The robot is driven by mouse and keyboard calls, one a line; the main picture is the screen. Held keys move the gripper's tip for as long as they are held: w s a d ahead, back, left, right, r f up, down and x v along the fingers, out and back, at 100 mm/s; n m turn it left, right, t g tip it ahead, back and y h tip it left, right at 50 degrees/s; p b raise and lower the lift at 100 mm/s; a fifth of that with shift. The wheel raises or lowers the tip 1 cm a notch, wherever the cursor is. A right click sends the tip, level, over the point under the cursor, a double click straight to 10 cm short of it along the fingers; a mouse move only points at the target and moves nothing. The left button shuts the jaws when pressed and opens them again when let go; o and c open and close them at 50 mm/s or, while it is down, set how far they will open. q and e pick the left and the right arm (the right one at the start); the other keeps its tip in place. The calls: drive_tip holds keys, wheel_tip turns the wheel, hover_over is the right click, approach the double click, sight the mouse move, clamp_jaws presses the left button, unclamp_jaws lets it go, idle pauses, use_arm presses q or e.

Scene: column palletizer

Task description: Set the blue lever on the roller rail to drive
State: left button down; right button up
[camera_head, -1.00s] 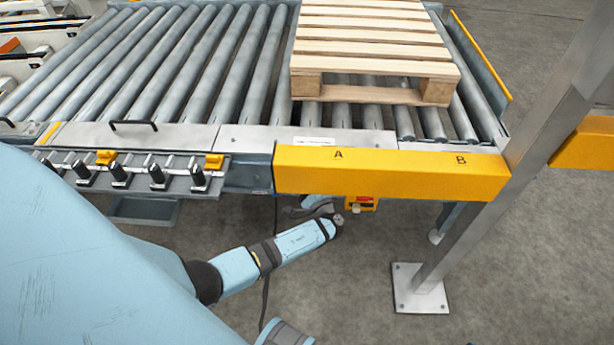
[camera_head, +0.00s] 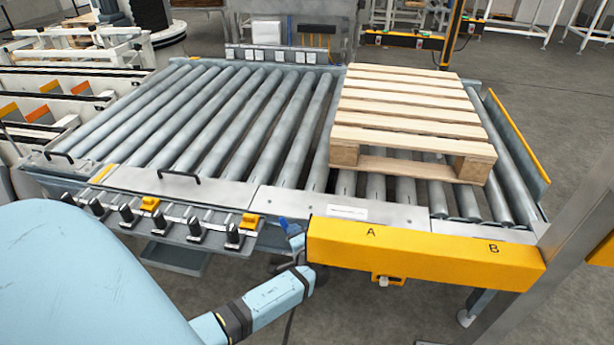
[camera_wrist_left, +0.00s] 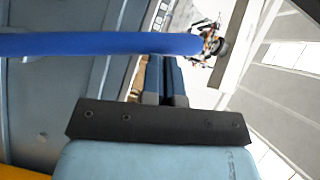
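The blue lever (camera_head: 284,224) shows as a small dark blue piece at the front of the roller rail, just left of the yellow beam. In the left wrist view, a blue bar (camera_wrist_left: 100,43), which looks like the lever, crosses from the left edge in front of my fingers. My left gripper (camera_head: 296,240) is right by the lever, partly hidden by my wrist. In the wrist view its fingers (camera_wrist_left: 166,82) are close together with nothing seen between them; their tips are hidden behind the bar. I cannot tell whether they touch it. My right gripper is out of view.
The yellow beam (camera_head: 425,252) marked A and B runs right of the lever, with a yellow control box (camera_head: 388,280) below. A wooden pallet (camera_head: 410,108) sits on the rollers (camera_head: 215,125). A rack of black clamps (camera_head: 180,222) stands left. A metal post (camera_head: 565,250) is at right.

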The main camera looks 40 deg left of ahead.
use_arm(q)
drive_tip(key=s+a+n, duration=0.1)
drive_tip(key=a+h, duration=0.1)
drive_tip(key=shift+s+a+f+n, duration=0.35)
drive_tip(key=shift+a+n, duration=0.05)
drive_tip(key=shift+s+a, duration=0.1)
drive_tip(key=shift+s, duration=0.1)
drive_tip(key=v, duration=0.7)
drive_tip(key=shift+d+r+p, duration=0.3)
drive_tip(key=shift+d+p, duration=0.15)
idle(0.4)
